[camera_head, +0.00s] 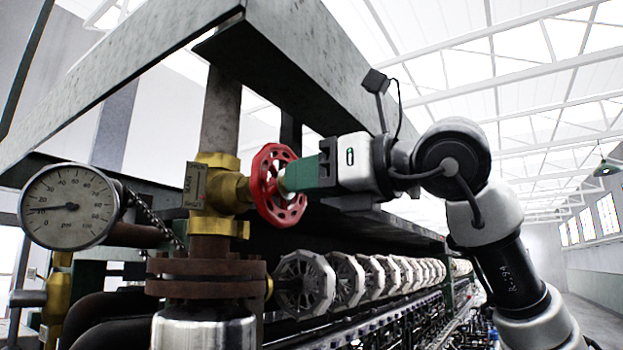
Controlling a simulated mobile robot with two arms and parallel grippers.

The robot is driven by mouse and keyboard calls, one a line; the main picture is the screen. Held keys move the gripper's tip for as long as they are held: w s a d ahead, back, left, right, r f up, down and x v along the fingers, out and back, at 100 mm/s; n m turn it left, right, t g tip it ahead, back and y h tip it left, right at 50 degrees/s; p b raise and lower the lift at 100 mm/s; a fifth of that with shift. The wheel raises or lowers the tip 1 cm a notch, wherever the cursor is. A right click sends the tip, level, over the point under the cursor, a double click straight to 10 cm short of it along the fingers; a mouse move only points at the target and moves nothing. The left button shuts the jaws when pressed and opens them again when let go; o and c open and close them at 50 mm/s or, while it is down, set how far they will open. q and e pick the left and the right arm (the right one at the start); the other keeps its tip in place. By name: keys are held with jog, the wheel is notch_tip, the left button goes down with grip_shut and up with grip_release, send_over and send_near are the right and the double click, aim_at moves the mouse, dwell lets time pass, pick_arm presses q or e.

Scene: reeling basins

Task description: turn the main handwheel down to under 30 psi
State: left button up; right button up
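The red handwheel (268,196) is mounted on a brass valve (219,190) on the vertical pipe, left of centre. My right gripper (290,178) reaches in from the right with its green fingers at the wheel's right face, overlapping its hub and rim. The fingers appear nearly edge-on, so I cannot tell whether they are open or closed on the wheel. The round psi gauge (72,225) is at the left. Its dark needle points left, around the 20 mark; the exact reading is too small to tell. My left gripper is not in view.
A steel beam (318,70) hangs above my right gripper. Below the wheel are a rusty flange (205,268) and a long row of pale reels (345,280) running into the distance. A small tag (194,186) is on the valve. The hall to the right is open.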

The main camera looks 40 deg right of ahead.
jog(key=c, duration=0.4)
jog(key=n+p, duration=0.1)
jog(key=n, duration=0.3)
jog(key=shift+r+p, duration=0.1)
jog(key=shift+p, duration=0.2)
jog(key=n, duration=0.8)
jog(key=o, duration=0.7)
jog(key=shift+w+a, duration=0.1)
jog(key=shift+o, duration=0.4)
jog(key=shift+w+f, duration=0.2)
jog(key=shift+w, duration=0.05)
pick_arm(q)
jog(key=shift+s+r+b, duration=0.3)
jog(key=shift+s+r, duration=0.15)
pick_arm(e)
jog(key=v, duration=0.7)
jog(key=shift+s, duration=0.25)
